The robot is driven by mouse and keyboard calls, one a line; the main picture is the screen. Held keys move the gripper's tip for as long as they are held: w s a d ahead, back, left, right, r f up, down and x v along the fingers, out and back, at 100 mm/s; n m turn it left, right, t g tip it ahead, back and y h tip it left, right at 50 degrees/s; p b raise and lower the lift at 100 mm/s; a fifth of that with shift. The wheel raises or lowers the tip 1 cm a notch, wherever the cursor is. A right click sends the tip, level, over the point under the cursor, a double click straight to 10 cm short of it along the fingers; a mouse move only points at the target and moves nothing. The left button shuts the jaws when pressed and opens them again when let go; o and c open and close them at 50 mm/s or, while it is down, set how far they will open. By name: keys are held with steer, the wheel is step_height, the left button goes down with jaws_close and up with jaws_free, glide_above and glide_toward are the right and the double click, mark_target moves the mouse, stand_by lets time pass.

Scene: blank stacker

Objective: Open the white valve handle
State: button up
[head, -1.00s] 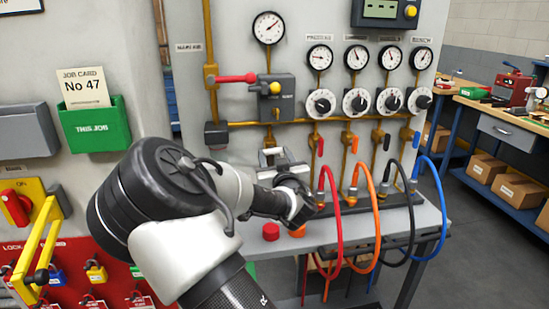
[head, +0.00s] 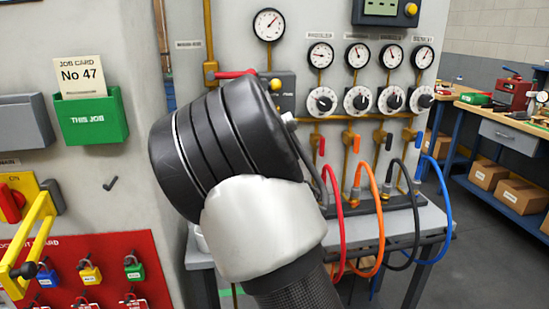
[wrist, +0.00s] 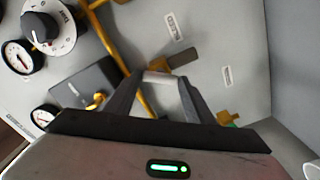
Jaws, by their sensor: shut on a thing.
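My gripper (wrist: 162,78) shows in the wrist view with its two dark fingers reaching up toward the grey panel. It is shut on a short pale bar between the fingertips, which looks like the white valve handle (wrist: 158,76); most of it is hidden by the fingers. A yellow pipe (wrist: 140,97) runs close by on the left. In the head view my own arm covers the gripper and the handle, so the handle's angle cannot be told there.
A red lever (head: 236,74) and a grey box (head: 285,88) sit above my arm. Gauges, white dials (head: 357,100) and coloured hoses (head: 377,215) are to the right. A green card holder (head: 92,118) and a red padlock board (head: 120,260) are on the left.

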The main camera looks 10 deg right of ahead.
steer(key=n+b, duration=0.1)
steer(key=n, duration=0.5)
steer(key=shift+r+n, duration=0.1)
steer(key=shift+n, duration=0.2)
stand_by(0.5)
steer(key=o, duration=1.1)
steer(key=shift+c, duration=0.2)
